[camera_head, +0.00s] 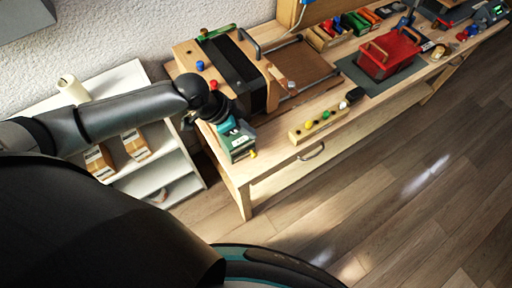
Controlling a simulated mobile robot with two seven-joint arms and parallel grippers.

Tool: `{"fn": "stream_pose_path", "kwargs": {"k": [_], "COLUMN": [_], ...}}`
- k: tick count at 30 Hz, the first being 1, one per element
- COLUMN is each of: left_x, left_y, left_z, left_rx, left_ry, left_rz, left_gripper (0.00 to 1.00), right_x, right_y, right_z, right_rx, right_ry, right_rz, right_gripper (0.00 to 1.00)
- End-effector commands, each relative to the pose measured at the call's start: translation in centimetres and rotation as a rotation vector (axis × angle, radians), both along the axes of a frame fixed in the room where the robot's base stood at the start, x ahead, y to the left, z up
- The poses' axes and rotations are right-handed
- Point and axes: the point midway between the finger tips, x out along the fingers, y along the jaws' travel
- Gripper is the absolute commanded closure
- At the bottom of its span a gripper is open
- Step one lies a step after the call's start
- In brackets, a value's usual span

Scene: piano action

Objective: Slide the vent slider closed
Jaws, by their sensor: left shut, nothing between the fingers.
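My left arm comes in from the left over the white shelf. Its dark gripper (214,110) is at the near left corner of the workbench, shut and empty, its fingertips hard to make out. Just below and right of it is a small green box (240,147) with a pale label and a yellow knob (253,153). The gripper partly overlaps this box, and I cannot tell whether they touch. I cannot pick out the vent slider for sure, nor its position. My right gripper is not in view.
A wooden case (190,54) with black panels stands behind the gripper. A wooden strip with coloured knobs (320,126) lies at the bench's front edge. A red tray (388,55) sits further right. A white shelf (172,166) holds cartons at left. The floor in front is clear.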

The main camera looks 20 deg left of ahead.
Motion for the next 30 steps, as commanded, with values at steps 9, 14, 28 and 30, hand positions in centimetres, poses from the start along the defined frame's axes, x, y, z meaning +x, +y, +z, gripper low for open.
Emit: {"fn": "stream_pose_path", "kwargs": {"k": [9,14,28,30], "left_x": [1.3,2.0,1.3,1.2], "left_y": [-1.9,-2.9,-1.9,-1.7], "left_z": [-3.8,-6.1,-10.9,-11.1], "left_rx": [-0.002,-0.002,0.002,0.001], "left_ry": [0.001,0.002,0.001,0.001], "left_rz": [0.001,0.001,0.0,0.0], "left_gripper": [1.0,1.0,1.0,1.0], "right_x": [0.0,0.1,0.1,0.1], "right_y": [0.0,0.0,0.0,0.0], "right_z": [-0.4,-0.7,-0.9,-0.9], "right_rx": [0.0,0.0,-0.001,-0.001], "right_ry": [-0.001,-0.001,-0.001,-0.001], "right_rz": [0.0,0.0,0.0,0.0], "right_gripper": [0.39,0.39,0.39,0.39]}}
